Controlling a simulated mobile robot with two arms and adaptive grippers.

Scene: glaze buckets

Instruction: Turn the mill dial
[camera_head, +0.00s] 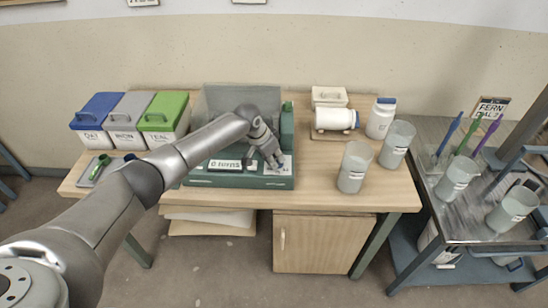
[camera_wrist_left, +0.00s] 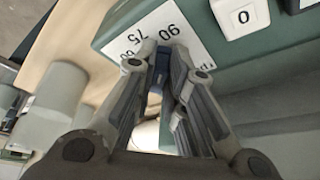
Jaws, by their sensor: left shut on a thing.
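The mill (camera_head: 203,178) is a green box machine with a grey cover, standing in the middle of the wooden table. My left gripper (camera_head: 273,160) reaches down to that corner. In the left wrist view its fingers (camera_wrist_left: 158,72) are shut on the mill dial (camera_wrist_left: 155,79), a small dark blue knob mostly hidden between them. My right gripper is not in view.
Lidded bins in blue (camera_head: 97,118), grey (camera_head: 128,122) and green (camera_head: 163,120) stand at the left. White jars (camera_head: 381,118) and clear grey cups (camera_head: 354,167) stand to the right. A metal cart (camera_head: 470,215) with cups and brushes is at the far right.

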